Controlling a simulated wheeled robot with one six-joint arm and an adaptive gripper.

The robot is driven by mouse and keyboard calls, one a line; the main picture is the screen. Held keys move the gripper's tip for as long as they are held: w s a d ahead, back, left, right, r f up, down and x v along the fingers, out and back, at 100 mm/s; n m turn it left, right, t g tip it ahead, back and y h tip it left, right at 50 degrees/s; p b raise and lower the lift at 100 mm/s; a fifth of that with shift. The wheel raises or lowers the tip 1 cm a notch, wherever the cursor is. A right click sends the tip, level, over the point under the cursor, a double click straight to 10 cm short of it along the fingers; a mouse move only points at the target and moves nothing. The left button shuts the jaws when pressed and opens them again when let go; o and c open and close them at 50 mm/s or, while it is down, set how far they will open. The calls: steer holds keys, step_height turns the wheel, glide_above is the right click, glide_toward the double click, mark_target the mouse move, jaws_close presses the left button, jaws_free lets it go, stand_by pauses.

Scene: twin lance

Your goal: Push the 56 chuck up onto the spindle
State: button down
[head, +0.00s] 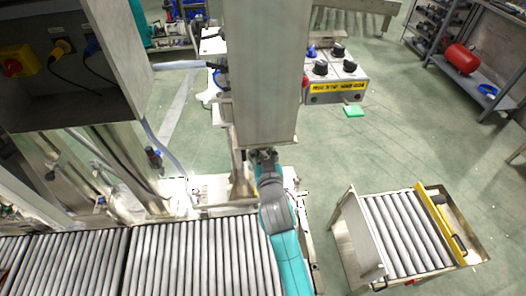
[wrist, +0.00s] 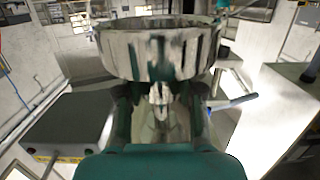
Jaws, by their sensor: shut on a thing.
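In the wrist view a wide, round, scuffed metal chuck (wrist: 158,54) with slotted sides fills the top middle. No number is readable on it. My gripper (wrist: 160,95) is shut on it from below, with one finger on each side and narrow shiny metal parts between them. In the head view my teal arm reaches up to the foot of a tall grey metal column (head: 265,75). The chuck and my fingertips are hidden there. I cannot make out the spindle in either view, nor whether the chuck touches it.
Roller conveyors (head: 200,258) run along the lower left. A separate roller stand (head: 400,235) is at the lower right. A control box with black knobs and a yellow label (head: 335,80) is right of the column. Green floor lies open between the box and the stand.

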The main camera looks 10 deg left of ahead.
steer(key=shift+r, duration=1.9)
stand_by(0.9)
steer(key=c, duration=0.7)
jaws_free()
steer(key=shift+o, duration=0.2)
steer(key=shift+s+f, duration=0.1)
steer(key=shift+f, duration=0.05)
steer(key=v, duration=1.2)
